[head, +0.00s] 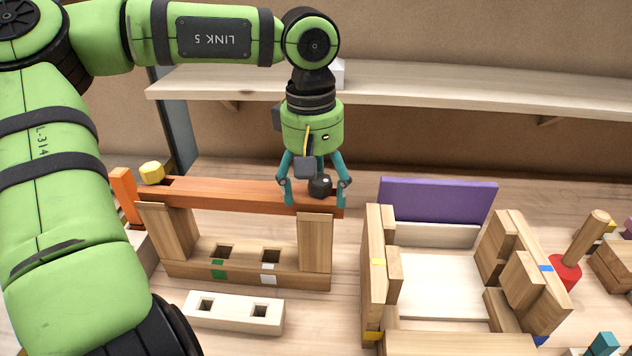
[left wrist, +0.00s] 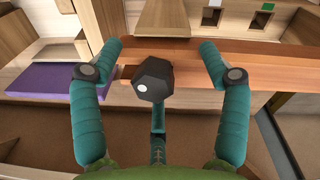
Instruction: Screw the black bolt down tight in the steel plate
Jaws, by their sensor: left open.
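The black bolt (head: 320,185) has a faceted head and stands at the right end of a reddish-brown wooden beam (head: 230,194). I see no steel plate; the beam looks like wood. My left gripper (head: 316,198) points down over the bolt with its teal fingers spread around it. In the left wrist view the bolt head (left wrist: 153,80) lies between the open fingers (left wrist: 160,48), with gaps on both sides. The bolt's shank is hidden, so I cannot tell how deep it sits. My right gripper is not in view.
A yellow bolt head (head: 152,172) sits at the beam's left end. Wooden posts (head: 315,245) stand beneath the beam. A white block with two holes (head: 234,313) lies in front. A purple panel (head: 438,201) and wooden frame (head: 372,290) stand at right. A shelf (head: 450,85) runs behind.

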